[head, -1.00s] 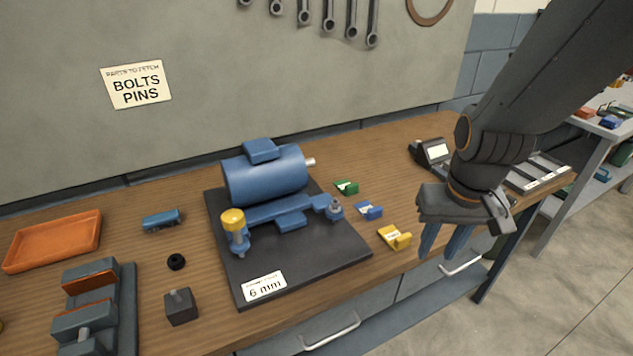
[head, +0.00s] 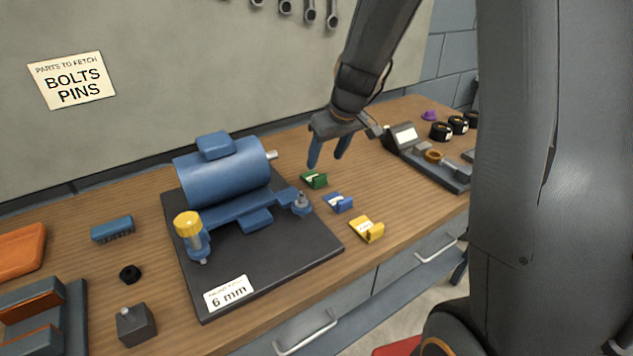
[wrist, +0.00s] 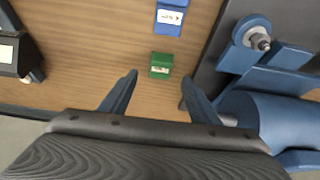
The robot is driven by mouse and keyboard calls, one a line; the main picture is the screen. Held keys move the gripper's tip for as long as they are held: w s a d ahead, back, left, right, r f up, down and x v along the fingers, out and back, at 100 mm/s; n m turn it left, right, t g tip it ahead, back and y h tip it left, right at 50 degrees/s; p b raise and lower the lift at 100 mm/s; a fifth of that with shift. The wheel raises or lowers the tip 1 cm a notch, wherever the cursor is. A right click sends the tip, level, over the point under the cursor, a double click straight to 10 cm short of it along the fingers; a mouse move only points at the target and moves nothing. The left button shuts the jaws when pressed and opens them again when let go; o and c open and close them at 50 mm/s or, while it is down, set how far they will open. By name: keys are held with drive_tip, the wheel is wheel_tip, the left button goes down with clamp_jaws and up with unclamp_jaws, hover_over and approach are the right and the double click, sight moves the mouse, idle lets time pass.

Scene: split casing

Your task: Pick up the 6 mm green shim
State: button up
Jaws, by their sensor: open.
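The green shim (head: 314,180) lies on the wooden bench just right of the dark base plate. It also shows in the wrist view (wrist: 161,65), ahead of the fingertips and roughly midway between them, with a small white label. My gripper (head: 328,163) is open and empty, pointing down above and slightly behind the green shim. In the wrist view its two blue fingers (wrist: 158,84) are spread apart and do not touch the shim. The number on the green shim's label is too small to read.
A blue shim (head: 338,203) and a yellow shim (head: 367,229) lie nearer the front edge. The blue motor (head: 222,173) stands on the dark plate (head: 300,252), marked 6 mm, to the left. A device with a display (head: 404,138) stands right.

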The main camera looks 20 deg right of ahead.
sight(319, 175)
drive_tip(key=shift+x, duration=1.2)
drive_tip(key=x, duration=0.4)
drive_tip(key=shift+s+f+p, duration=0.15)
drive_tip(key=shift+s+p, duration=0.2)
drive_tip(key=shift+p, duration=0.05)
drive_tip(key=shift+w+a+f, duration=0.1)
drive_tip(key=shift+w+f, duration=0.15)
drive_tip(key=shift+f, duration=0.25)
drive_tip(key=shift+c, duration=0.4)
drive_tip(key=c, duration=1.1)
